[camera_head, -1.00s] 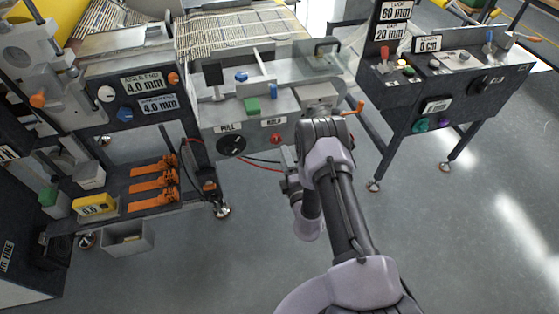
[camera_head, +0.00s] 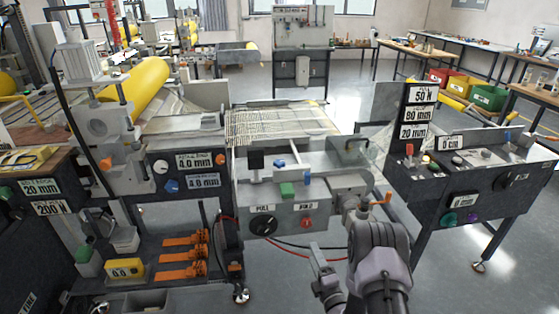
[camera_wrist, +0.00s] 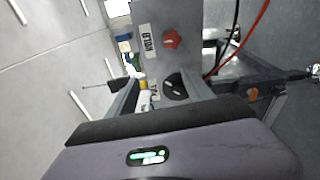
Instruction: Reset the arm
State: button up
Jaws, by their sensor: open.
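My gripper (camera_head: 322,268) is low in the head view, in front of the middle machine's control panel (camera_head: 290,215), apart from it and empty. My arm (camera_head: 378,258) rises at the lower right of it. In the wrist view my gripper (camera_wrist: 160,88) shows two grey fingers spread apart above its dark-edged housing with a green light. Beyond them is the panel, turned on its side, with a red knob (camera_wrist: 172,40) and a black knob (camera_wrist: 175,86). The same red knob (camera_head: 306,222) and black knob (camera_head: 263,224) show in the head view.
A roller machine (camera_head: 110,125) stands at left, with orange clamps (camera_head: 185,255) on its lower shelf. A control stand (camera_head: 460,190) is at right. A mesh sheet (camera_head: 280,122) lies behind the panel. Red and black cables (camera_head: 285,250) hang below the panel. Floor at lower right is clear.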

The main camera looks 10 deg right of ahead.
jog(key=w+a+r+n+y, duration=0.2)
jog(key=a+r+n+y, duration=0.25)
jog(key=r, duration=0.35)
jog(key=s+a+r+n+g+y, duration=0.4)
jog(key=s+a+r+n+g, duration=0.2)
jog(key=a+r+n, duration=0.25)
jog(key=s+a+r+n+g+y, duration=0.5)
jog(key=a+r+n, duration=0.3)
jog(key=r+n, duration=0.1)
jog(key=s+a+r+n+g+h, duration=0.1)
jog(key=s+r+n+g+h, duration=0.15)
jog(key=s+n, duration=0.45)
jog(key=s+r+n+g+h, duration=0.15)
jog(key=s+n+g, duration=0.3)
jog(key=s, duration=0.45)
jog(key=s+d+r+n+t+h, duration=0.1)
jog(key=s+d+n+t+h, duration=0.4)
jog(key=d+n, duration=0.8)
jog(key=s+d+h, duration=0.1)
jog(key=s+h, duration=0.2)
jog(key=h, duration=0.2)
jog(key=shift+s+n+t, duration=0.15)
jog(key=shift+n+t, duration=0.15)
jog(key=shift+n, duration=0.05)
